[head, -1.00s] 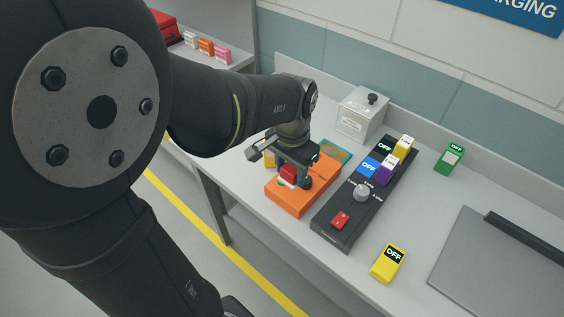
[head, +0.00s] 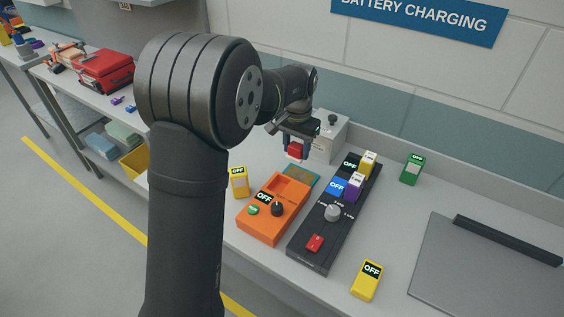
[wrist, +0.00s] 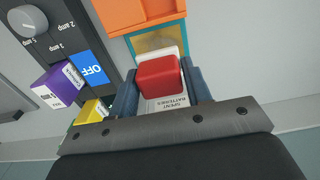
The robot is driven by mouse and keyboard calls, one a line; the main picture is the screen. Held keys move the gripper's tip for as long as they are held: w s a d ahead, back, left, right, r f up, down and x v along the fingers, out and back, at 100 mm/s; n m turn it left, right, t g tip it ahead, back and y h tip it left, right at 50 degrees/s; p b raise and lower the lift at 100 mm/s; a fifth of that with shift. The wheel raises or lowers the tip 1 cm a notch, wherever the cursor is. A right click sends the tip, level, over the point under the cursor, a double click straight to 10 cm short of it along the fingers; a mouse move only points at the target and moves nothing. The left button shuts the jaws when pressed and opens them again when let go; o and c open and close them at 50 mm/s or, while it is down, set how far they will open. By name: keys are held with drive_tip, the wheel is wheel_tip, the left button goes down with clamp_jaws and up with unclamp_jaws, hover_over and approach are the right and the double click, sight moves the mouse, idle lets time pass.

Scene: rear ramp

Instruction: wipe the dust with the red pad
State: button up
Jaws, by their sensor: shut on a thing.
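The red pad (head: 295,150) is a small red block between the fingers of my gripper (head: 294,143). It is held above the bench, near the grey lidded box. In the wrist view the red pad (wrist: 159,77) sits between the two blue fingers of my gripper (wrist: 160,85), which are shut on it. A teal-edged plate with a brownish surface (head: 303,177) lies on the bench below, behind the orange unit. It also shows in part in the wrist view (wrist: 146,44). I cannot tell whether the brownish surface is dust.
The orange unit (head: 259,224) has an empty recess. Beside it is a black switch panel (head: 308,253) with a knob and coloured blocks. A grey box with a knob (head: 326,140) stands behind. Yellow (head: 366,281) and green (head: 411,171) OFF blocks stand apart on the bench.

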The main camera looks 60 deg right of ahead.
drive_tip(key=d+f, duration=0.1)
drive_tip(key=d, duration=0.2)
hover_over(304, 173)
drive_tip(key=w, duration=0.1)
drive_tip(key=shift+w+f, duration=0.15)
drive_tip(key=shift+f, duration=3.3)
drive_tip(key=shift+a+f, duration=0.15)
drive_tip(key=shift+f, duration=0.45)
drive_tip(key=shift+a, duration=1.95)
drive_tip(key=shift+c, duration=0.4)
drive_tip(key=shift+d+f, duration=0.1)
drive_tip(key=shift+d, duration=1.85)
drive_tip(key=shift+s+d, duration=0.15)
drive_tip(key=shift+s, duration=0.55)
drive_tip(key=shift+a, duration=1.9)
drive_tip(key=shift+d, duration=1.9)
wheel_tip(304, 173, up, 8)
drive_tip(key=shift+r, duration=0.2)
